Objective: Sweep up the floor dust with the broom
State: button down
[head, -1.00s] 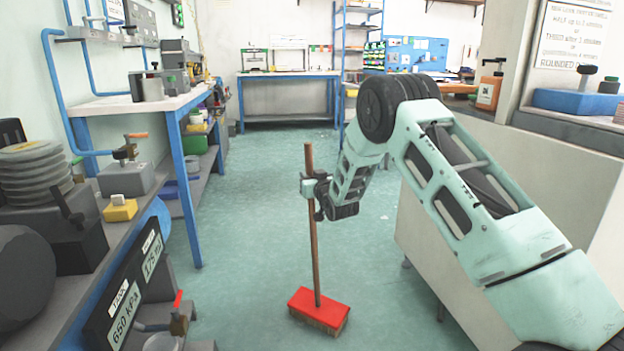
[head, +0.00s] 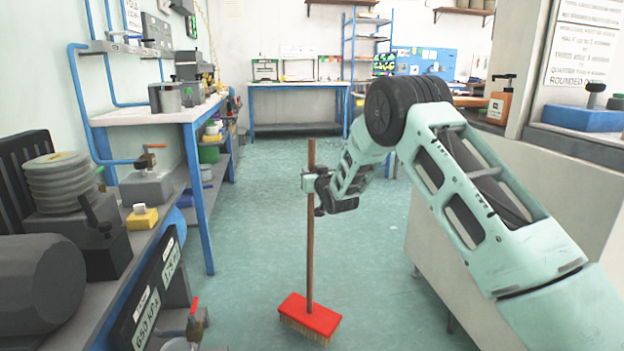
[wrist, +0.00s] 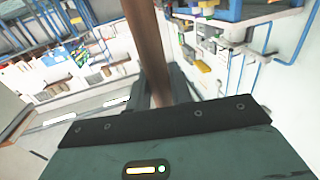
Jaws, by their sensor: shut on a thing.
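The broom has a brown wooden handle (head: 310,240) and a red head (head: 309,317) with pale bristles. It stands nearly upright in the aisle, bristles down at the floor. My gripper (head: 312,184) is shut on the upper part of the handle. In the wrist view the handle (wrist: 147,45) runs between the fingers of my gripper (wrist: 158,90). The floor (head: 255,230) is teal with faint pale specks; I cannot tell which of them are dust.
A workbench (head: 160,112) with blue legs and a lower bench with canisters (head: 60,180) line the left side. A pale cabinet (head: 520,190) stands on the right. A blue table (head: 300,86) is at the back. The aisle floor between is free.

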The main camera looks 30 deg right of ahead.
aim_at(313, 163)
jog(key=shift+r+p, duration=0.45)
jog(key=shift+r, duration=1.2)
